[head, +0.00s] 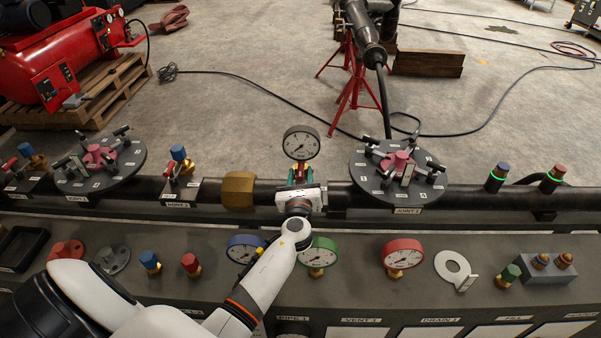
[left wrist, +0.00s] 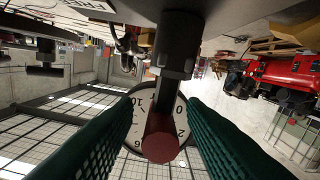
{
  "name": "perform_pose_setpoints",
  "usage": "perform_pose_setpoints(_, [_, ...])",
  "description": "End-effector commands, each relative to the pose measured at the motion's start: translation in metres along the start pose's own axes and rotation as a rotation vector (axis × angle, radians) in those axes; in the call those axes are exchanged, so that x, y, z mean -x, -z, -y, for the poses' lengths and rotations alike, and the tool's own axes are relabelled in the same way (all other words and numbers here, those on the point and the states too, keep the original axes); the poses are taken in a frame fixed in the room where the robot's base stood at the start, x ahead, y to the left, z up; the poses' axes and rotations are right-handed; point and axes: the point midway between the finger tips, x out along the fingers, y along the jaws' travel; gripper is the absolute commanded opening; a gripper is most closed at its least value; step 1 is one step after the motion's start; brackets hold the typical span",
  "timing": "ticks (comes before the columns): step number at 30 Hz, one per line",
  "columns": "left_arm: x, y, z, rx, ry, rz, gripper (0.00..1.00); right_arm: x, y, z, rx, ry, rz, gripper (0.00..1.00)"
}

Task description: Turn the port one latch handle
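My left gripper (head: 300,172) is at the pipe in the middle of the head view, just in front of a white-faced gauge (head: 301,143). In the left wrist view its two green fingers (left wrist: 160,108) stand apart. A dark post with a red end (left wrist: 160,147) lies between them, with visible gaps on both sides. The gauge face (left wrist: 134,112) shows behind it. Two dark discs with latch handles sit on the pipe, one at the left (head: 98,165) and one at the right (head: 398,172). My right gripper is not in view.
Blue (head: 245,248), green (head: 318,254) and red (head: 403,253) gauges stand on the front bench. A brass collar (head: 238,190) sits on the pipe left of my gripper. Small capped fittings (head: 180,160) stand along the pipe. A white ring plate (head: 455,268) lies at the right.

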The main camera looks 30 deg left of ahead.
Motion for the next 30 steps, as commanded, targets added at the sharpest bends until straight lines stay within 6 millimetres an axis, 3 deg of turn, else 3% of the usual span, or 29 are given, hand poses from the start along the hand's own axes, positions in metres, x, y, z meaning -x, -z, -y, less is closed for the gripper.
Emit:
perform_pose_setpoints(4, [-0.0099, 0.0005, 0.0002, 0.001, 0.0, 0.0, 0.38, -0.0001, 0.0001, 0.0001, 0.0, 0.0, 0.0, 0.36])
perform_pose_setpoints(12, [-0.0112, 0.0002, 0.0005, 0.001, 0.0, 0.0, 0.38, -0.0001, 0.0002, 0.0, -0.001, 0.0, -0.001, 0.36])
perform_pose_setpoints(13, [-0.0111, 0.0002, 0.0005, 0.001, 0.0, 0.0, 0.36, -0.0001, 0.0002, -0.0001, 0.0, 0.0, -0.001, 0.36])
perform_pose_setpoints(20, [-0.0109, 0.0002, 0.0005, 0.001, 0.0, 0.0, 0.0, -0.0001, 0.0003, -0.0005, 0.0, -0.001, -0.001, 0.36])
perform_pose_setpoints(30, [-0.0109, -0.0013, -0.0001, 0.003, 0.039, -0.007, 0.0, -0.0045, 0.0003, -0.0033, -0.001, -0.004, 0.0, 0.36])
